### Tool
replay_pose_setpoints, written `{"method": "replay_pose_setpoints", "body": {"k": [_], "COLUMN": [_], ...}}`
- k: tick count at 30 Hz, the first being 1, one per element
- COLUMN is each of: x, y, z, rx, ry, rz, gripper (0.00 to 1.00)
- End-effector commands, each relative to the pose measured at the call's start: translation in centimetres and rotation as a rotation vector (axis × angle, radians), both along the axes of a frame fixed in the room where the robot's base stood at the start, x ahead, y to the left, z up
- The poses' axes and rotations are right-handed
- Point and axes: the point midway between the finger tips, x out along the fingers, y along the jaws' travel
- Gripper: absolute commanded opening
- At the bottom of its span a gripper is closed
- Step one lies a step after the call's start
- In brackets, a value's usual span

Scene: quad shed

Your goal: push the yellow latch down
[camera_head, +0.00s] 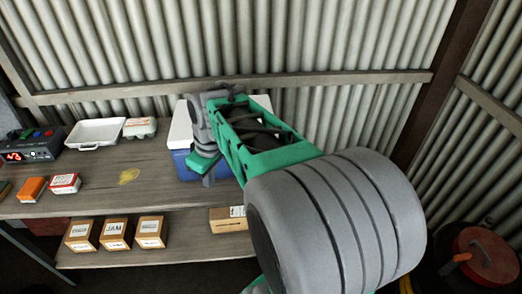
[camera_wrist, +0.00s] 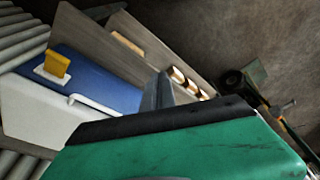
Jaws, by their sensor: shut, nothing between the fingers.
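The yellow latch (camera_wrist: 57,64) shows in the wrist view at upper left, standing out from a small white plate on the blue side of a cooler box (camera_wrist: 105,83). The cooler, with blue body and white lid, also shows in the head view (camera_head: 182,163) at the right end of the bench, partly behind my arm. The latch is hidden there. My gripper (camera_wrist: 158,88) is shut and empty, its grey fingers in the middle of the wrist view, to the right of the latch and apart from it. In the head view my gripper (camera_head: 208,178) is in front of the cooler.
The wooden bench (camera_head: 100,180) carries a white tray (camera_head: 95,134), an egg carton (camera_head: 140,127), small boxes (camera_head: 65,183) and a device with a red display (camera_head: 30,150). Cartons (camera_head: 115,234) stand on the shelf below. A red reel (camera_head: 487,255) is at far right.

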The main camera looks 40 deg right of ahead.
Motion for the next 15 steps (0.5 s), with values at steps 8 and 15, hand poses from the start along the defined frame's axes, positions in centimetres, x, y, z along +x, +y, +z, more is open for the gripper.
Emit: {"method": "replay_pose_setpoints", "body": {"k": [8,15], "x": [3.1,1.7], "y": [-17.9,-23.9], "z": [1.8,0.3], "rx": [0.040,0.045], "ry": [0.006,-0.029], "rz": [0.406,0.561], "gripper": [0.00,0.00]}}
